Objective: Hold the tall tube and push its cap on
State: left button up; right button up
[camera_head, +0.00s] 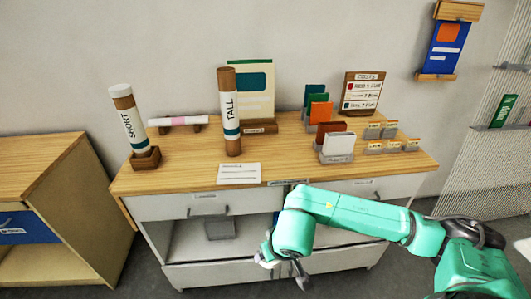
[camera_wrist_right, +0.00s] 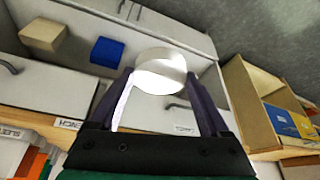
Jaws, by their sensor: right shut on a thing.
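The tall tube (camera_head: 229,112) is brown with a white label reading TALL and a teal band. It stands upright near the front middle of the cabinet top, its brown upper end bare. A round white cap (camera_wrist_right: 161,70) is between the fingers of my right gripper (camera_wrist_right: 160,84), which is shut on it. In the head view my right gripper (camera_head: 280,268) hangs in front of the cabinet, below its top and right of the tall tube. I cannot make out the cap in that view. My left gripper is not in view.
A white-capped short tube (camera_head: 127,128) leans in a wooden holder at left. A pink-and-white roll (camera_head: 180,121), a white card (camera_head: 239,173), a green poster (camera_head: 252,90) and colored card stands (camera_head: 337,148) share the cabinet top (camera_head: 190,174). A shelf unit (camera_head: 45,190) stands left.

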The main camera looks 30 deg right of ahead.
aim_at(226, 75)
jog(key=i+j, duration=0.7)
jog(key=j+z, duration=0.15)
jog(key=z, duration=0.15)
jog(key=i+j+z, duration=0.25)
jog(key=k+z, duration=0.1)
jog(key=z, duration=1.85)
